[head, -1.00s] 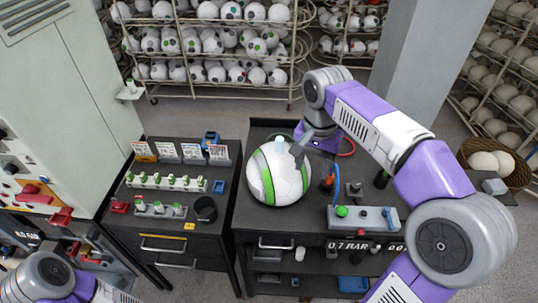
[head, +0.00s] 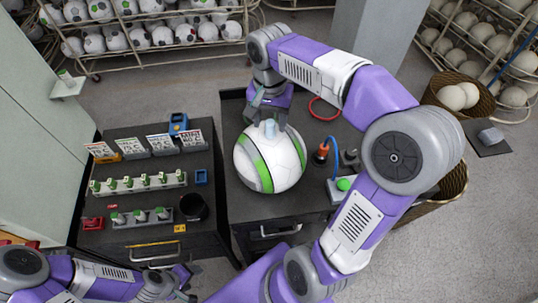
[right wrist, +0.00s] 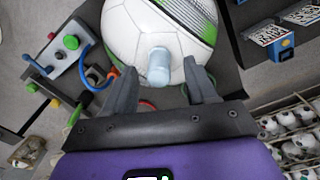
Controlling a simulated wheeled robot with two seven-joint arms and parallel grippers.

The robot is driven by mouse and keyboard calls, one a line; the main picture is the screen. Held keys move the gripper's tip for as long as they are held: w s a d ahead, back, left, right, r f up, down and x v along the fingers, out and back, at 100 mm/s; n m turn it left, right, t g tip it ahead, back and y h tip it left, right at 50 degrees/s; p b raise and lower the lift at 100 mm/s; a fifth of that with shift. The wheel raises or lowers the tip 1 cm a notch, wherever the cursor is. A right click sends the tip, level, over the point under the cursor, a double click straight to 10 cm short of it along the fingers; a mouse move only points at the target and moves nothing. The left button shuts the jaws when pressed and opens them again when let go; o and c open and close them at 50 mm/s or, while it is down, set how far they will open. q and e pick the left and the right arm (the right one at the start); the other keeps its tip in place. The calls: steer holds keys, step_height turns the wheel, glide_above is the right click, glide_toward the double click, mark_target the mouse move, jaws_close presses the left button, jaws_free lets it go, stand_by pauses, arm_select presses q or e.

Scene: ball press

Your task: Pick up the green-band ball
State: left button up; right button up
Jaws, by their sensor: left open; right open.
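The green-band ball (head: 265,160) is white with green bands and sits on the dark workbench. A pale blue cylindrical piece (head: 270,127) stands up from its top. My right gripper (head: 269,120) is just above the ball's far side. In the right wrist view, the ball (right wrist: 150,30) is ahead and its pale blue piece (right wrist: 159,66) shows between the two open fingers (right wrist: 160,75), with gaps on both sides. My left gripper (head: 188,283) is low at the left front, away from the ball, and its fingers are small in the head view.
An orange-topped fitting (head: 322,152) with a blue hose and a green-button box (head: 343,184) stand right of the ball. A red hose ring (head: 325,108) lies behind. The left bench holds a rack of green-topped pieces (head: 138,185), a black cup (head: 193,207) and cards.

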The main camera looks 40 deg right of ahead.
steer(key=shift+s+f, duration=0.2)
steer(key=shift+f, duration=0.5)
steer(key=shift+w, duration=0.15)
steer(key=shift+c, duration=0.7)
jaws_close()
steer(key=shift+r, duration=0.1)
